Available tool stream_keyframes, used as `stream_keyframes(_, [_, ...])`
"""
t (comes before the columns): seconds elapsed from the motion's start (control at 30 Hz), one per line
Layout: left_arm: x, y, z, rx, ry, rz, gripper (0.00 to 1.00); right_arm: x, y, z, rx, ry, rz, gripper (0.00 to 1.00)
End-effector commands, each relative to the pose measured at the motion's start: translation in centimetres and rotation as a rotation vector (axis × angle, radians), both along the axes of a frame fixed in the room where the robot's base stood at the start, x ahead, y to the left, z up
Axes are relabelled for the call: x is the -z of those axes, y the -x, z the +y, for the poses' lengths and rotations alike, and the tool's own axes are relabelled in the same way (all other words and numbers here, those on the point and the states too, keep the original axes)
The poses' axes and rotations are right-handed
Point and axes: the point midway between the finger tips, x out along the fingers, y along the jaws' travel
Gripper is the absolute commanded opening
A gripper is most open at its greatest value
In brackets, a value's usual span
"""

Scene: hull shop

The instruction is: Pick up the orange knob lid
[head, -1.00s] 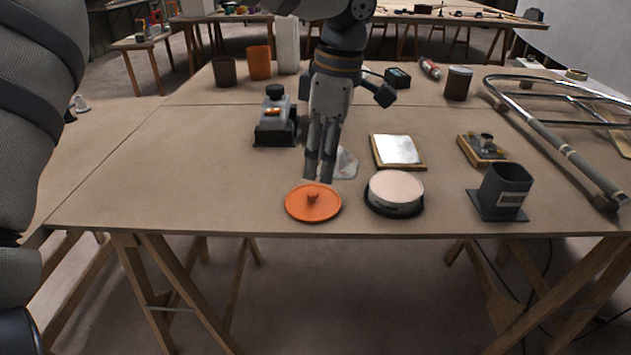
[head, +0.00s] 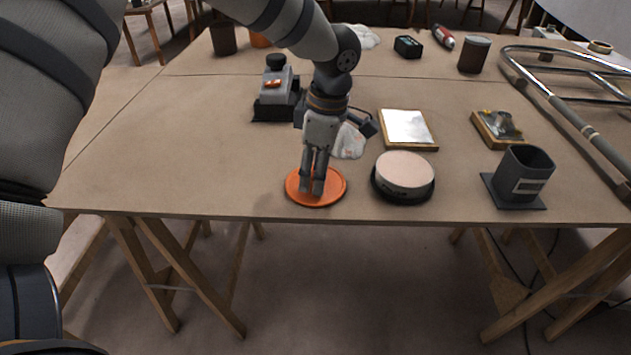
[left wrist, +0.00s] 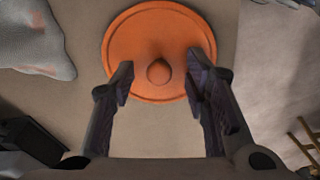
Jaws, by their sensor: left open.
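The orange knob lid (head: 330,198) lies flat on the table near its front edge. In the left wrist view the round orange lid (left wrist: 135,60) shows its central knob, between and a little beyond my fingertips. My left gripper (head: 312,190) points down over the lid in the head view and hides its knob. In the left wrist view the left gripper (left wrist: 160,85) is open, with a finger on each side of the knob and nothing held. I cannot tell whether the fingertips touch the lid. My right gripper is not in view.
A round pad with a pale top (head: 404,175) sits close right of the lid. A crumpled cloth (head: 350,142) lies behind it. A grey cup on a square base (head: 524,175) stands farther right. A grey device (head: 277,90) is behind left. The table left of the lid is clear.

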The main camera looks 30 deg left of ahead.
Motion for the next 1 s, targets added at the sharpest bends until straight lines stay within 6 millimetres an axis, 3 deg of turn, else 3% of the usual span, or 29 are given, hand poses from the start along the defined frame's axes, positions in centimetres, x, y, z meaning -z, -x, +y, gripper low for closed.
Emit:
stream_keyframes(0.2, [0.1,0.0,0.0,0.000,0.000,-0.002,0.40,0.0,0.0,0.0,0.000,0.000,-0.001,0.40])
stream_keyframes(0.4, [0.0,0.0,0.0,0.000,0.001,-0.001,0.00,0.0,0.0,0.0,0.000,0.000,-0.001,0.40])
stream_keyframes(0.77, [-0.2,0.0,0.0,-0.001,0.000,-0.002,0.00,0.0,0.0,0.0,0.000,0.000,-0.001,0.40])
stream_keyframes(0.87, [-1.0,-0.1,0.0,-0.001,0.001,-0.005,0.00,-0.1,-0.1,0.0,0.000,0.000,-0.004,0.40])
stream_keyframes(1.0, [-4.0,0.2,-0.2,0.001,0.003,-0.009,0.00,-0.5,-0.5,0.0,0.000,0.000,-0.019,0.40])
